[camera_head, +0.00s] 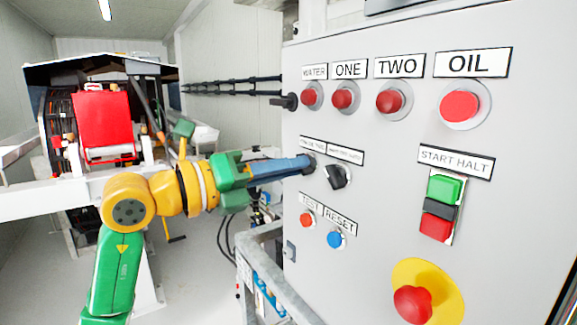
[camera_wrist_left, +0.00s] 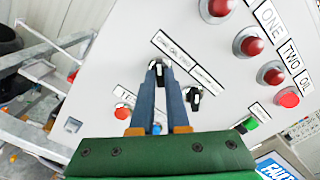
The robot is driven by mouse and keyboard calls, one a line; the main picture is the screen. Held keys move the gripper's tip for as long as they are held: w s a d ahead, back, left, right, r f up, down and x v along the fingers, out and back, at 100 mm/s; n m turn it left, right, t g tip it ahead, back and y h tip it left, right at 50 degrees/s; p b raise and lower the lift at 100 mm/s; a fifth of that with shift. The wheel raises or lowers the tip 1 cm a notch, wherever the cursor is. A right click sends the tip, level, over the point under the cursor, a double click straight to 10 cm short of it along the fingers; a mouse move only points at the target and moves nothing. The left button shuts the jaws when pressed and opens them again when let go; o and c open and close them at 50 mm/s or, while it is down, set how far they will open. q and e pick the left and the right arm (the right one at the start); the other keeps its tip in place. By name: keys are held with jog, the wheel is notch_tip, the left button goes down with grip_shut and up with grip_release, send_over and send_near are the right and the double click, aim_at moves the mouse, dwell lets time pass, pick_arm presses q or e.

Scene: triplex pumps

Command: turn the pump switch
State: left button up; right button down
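Two black rotary switches sit side by side under small white labels on the grey control panel. The right switch (camera_head: 338,177) is uncovered and also shows in the left wrist view (camera_wrist_left: 193,97). The left switch (camera_wrist_left: 156,65) lies at the tips of my left gripper (camera_head: 306,164). In the left wrist view the gripper's two blue-grey fingers (camera_wrist_left: 160,76) reach to either side of this switch with a gap between them. I cannot tell whether they touch or grip it. In the head view the fingers largely hide it. The label text is too small to read surely.
Red round lamps (camera_head: 390,98) line the panel top. Below are TEST (camera_head: 307,219) and RESET (camera_head: 335,239) buttons, a green-and-red START HALT control (camera_head: 441,208) and a red emergency button (camera_head: 412,304). A metal rail (camera_head: 262,262) stands at the panel's lower left; a red machine (camera_head: 102,126) stands behind.

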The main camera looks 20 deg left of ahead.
pick_arm(q)
grip_shut()
jog(key=shift+m+b, duration=0.5)
jog(key=shift+m, duration=3.9)
jog(key=o, duration=0.7)
grip_release()
jog(key=shift+w, duration=0.15)
jog(key=shift+c, duration=0.2)
